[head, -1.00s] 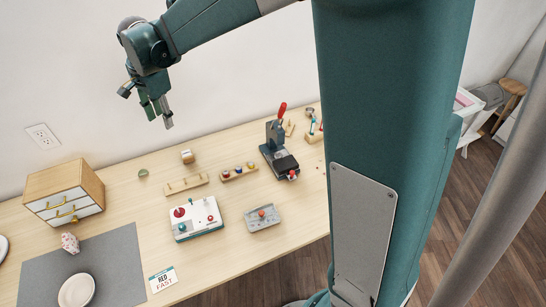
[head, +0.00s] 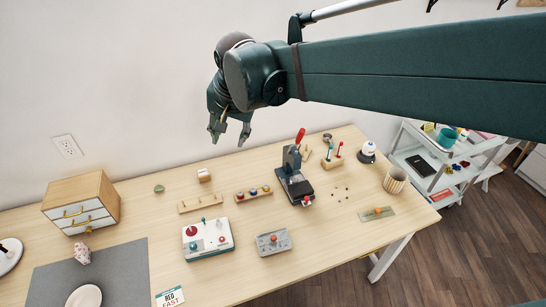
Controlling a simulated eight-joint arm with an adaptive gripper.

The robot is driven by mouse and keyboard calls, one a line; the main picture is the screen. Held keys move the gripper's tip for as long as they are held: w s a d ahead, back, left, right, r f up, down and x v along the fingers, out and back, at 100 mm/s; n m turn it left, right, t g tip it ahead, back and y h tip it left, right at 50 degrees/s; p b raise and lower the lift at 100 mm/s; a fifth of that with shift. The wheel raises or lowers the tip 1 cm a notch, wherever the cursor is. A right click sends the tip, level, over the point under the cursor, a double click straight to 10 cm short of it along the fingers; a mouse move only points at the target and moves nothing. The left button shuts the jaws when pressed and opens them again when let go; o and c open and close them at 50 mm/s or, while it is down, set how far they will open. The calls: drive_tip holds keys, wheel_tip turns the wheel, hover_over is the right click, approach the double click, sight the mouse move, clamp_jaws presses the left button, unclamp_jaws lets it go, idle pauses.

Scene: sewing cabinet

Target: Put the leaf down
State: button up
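My gripper (head: 231,132) hangs in the head view above the back of the pale wooden table (head: 330,235), in front of the white wall. Its two fingers point down and stand apart, with nothing visible between them. It touches nothing on the table. I cannot clearly make out a separate leaf. The tabletop looks flat through to its right end, where a white leg (head: 390,258) shows below. A flat plate with an orange knob (head: 377,211) lies near that right end.
A small drawer cabinet (head: 98,193) and a grey mat (head: 130,275) are at the left. A red-handled press (head: 294,175), a control box (head: 208,238) and a ribbed cup (head: 395,180) stand on the table. A white shelf cart (head: 440,182) is beyond its right end.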

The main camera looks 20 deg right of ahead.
drive_tip(key=s+d+f+n+t, duration=0.1)
drive_tip(key=s+d+f+n, duration=0.1)
drive_tip(key=s+d, duration=0.3)
drive_tip(key=s+d+f+n+t, duration=0.1)
drive_tip(key=s+d+n, duration=0.3)
drive_tip(key=s, duration=1)
drive_tip(key=shift+s+d+f+n+t+h, duration=0.2)
drive_tip(key=shift+d+f+n+t+h, duration=0.2)
drive_tip(key=shift+d+f, duration=0.3)
